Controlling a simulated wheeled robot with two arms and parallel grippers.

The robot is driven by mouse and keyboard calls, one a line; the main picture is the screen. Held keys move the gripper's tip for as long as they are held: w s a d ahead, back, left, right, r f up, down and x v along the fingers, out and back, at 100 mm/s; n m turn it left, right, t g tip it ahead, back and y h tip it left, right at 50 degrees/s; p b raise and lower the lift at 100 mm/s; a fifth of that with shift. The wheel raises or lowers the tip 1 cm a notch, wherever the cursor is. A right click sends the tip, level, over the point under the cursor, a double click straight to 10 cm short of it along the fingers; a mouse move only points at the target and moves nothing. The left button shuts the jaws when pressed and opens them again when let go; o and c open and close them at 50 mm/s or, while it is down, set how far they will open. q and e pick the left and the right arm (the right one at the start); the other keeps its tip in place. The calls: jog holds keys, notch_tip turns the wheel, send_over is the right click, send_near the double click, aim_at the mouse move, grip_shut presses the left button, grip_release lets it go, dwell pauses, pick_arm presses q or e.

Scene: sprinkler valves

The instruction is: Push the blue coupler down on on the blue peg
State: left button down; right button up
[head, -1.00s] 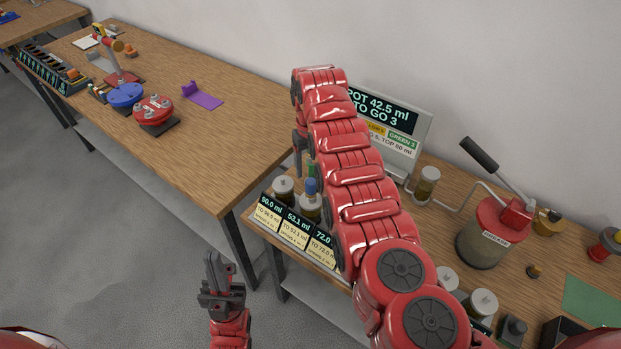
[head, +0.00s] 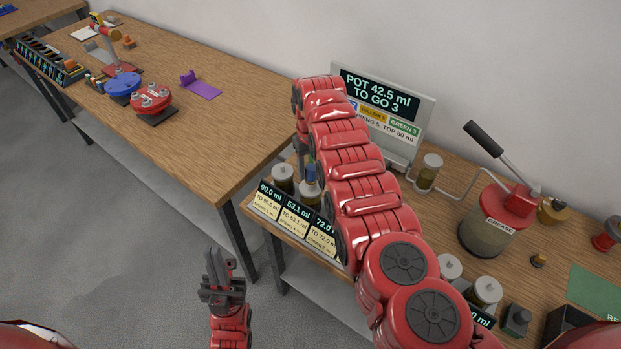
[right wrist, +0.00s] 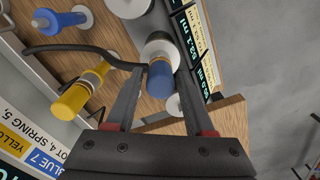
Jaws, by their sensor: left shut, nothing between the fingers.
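A blue cylinder (right wrist: 160,82), which I take for the coupler, shows between the fingers of my right gripper (right wrist: 162,85) in the right wrist view. It stands in line with a white round part (right wrist: 160,48) behind it. The fingers are apart, one on each side, with narrow gaps visible. Whether the cylinder is seated on a peg cannot be told. My left gripper (head: 219,265) is shut and empty, away from the table.
A yellow part (right wrist: 80,92), another blue part (right wrist: 60,20) with a grey tip, and a dark hose (right wrist: 95,50) are close to the right gripper. Pots (head: 282,176) and a display (head: 385,110) surround the work spot. A grease pot (head: 490,228) stands to the right.

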grip_shut()
jog(key=shift+r+p, duration=0.95)
jog(key=shift+r, duration=0.8)
jog(key=shift+f, duration=0.1)
